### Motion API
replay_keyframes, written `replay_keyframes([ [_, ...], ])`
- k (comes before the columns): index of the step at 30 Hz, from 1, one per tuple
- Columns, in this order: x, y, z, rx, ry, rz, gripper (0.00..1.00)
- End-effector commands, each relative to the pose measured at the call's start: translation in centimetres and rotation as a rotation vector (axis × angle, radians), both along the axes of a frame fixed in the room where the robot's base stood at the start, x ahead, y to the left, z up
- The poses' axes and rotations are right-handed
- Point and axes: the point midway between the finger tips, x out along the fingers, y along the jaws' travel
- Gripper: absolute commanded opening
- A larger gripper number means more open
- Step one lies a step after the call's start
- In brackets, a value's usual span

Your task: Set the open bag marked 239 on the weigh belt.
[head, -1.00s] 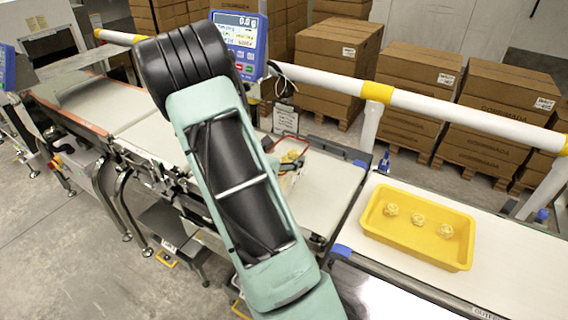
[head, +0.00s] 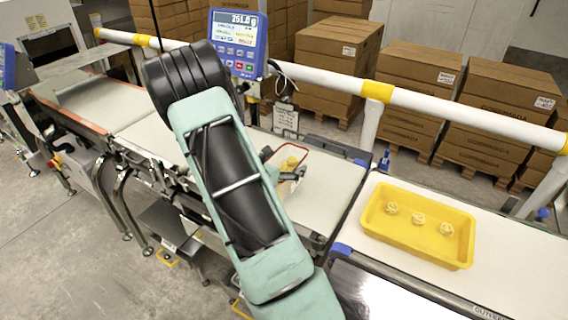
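An open bag (head: 290,161) with a red rim and yellow nests inside shows just right of my arm. It is over the pale weigh belt (head: 325,190) and looks upright, with its lower part partly hidden. I cannot read a number on it. My gripper (head: 283,172) is mostly hidden behind my arm. Small grey-green parts of it show at the bag's near side, but I cannot tell whether its fingers are closed on the bag. The weigh display (head: 238,32) reads about 251.0 g.
A yellow tray (head: 375,229) with 3 pasta nests sits on the right belt (head: 515,265). A white and yellow rail (head: 430,110) runs behind the belts, with stacked cartons (head: 415,95) beyond. A small sign (head: 286,119) hangs below the display. The weigh belt's right part is clear.

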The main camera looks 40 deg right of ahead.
Motion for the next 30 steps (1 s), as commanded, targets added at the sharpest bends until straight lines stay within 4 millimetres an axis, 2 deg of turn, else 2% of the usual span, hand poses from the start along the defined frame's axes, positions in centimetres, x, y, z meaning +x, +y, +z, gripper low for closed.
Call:
replay_keyframes([
  [12, 0.0, 0.2, 0.6, 0.001, 0.000, 0.001, 0.88],
  [24, -2.9, 7.5, 3.6, 0.002, -0.002, 0.003, 0.88],
  [30, -3.9, 9.7, 4.7, 0.000, -0.001, 0.003, 0.88],
])
